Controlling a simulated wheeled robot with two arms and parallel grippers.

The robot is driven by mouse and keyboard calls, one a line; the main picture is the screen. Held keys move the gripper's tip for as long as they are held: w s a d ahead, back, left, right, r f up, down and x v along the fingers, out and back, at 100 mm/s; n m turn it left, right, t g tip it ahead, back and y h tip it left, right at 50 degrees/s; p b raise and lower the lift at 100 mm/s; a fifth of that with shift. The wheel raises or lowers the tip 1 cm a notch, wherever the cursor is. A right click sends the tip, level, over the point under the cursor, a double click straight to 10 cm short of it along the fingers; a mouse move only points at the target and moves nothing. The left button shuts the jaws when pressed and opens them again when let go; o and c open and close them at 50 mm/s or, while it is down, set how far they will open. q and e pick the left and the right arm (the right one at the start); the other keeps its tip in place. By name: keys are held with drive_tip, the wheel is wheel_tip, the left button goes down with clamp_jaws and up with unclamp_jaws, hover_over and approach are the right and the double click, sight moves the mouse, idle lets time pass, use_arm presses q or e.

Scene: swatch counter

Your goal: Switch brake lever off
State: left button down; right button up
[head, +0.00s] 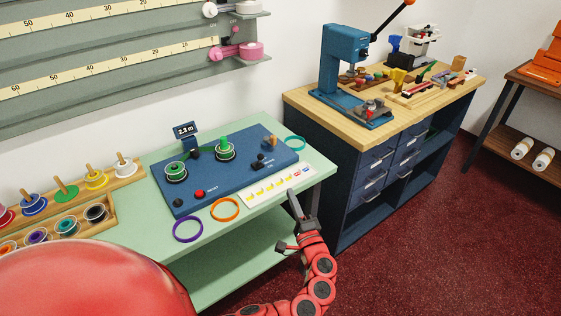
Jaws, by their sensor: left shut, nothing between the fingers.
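A blue winding machine (230,176) lies on the pale green counter. On its right part stands a small black lever or knob (259,160) with white lettering beside it. The lettering is too small to read surely, and I cannot tell which way the lever is set. My left gripper (293,196) is shut and empty. It is at the counter's front right edge, below and right of the lever and apart from it, by the white sample card. My right gripper is not in view.
The machine carries two green-and-white spools (225,152), a small display (184,131) and a red button (199,193). A white sample card (277,186), a purple ring (188,229) and an orange ring (225,209) lie in front. A wooden spool rack (125,181) stands left; a blue workbench (345,194) stands right.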

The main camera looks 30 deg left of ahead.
sight(259, 160)
use_arm(q)
drive_tip(key=shift+s, duration=0.1)
drive_tip(key=p+x, duration=0.1)
drive_tip(key=x, duration=0.8)
drive_tip(key=shift+a+r+p, duration=0.15)
drive_tip(key=shift+a+p, duration=0.05)
drive_tip(key=shift+p, duration=0.15)
drive_tip(key=a, duration=0.1)
drive_tip(key=a+p, duration=0.1)
drive_tip(key=a, duration=0.1)
drive_tip(key=shift+a+r, duration=0.15)
drive_tip(key=shift+r, duration=0.2)
drive_tip(key=shift+a, duration=0.45)
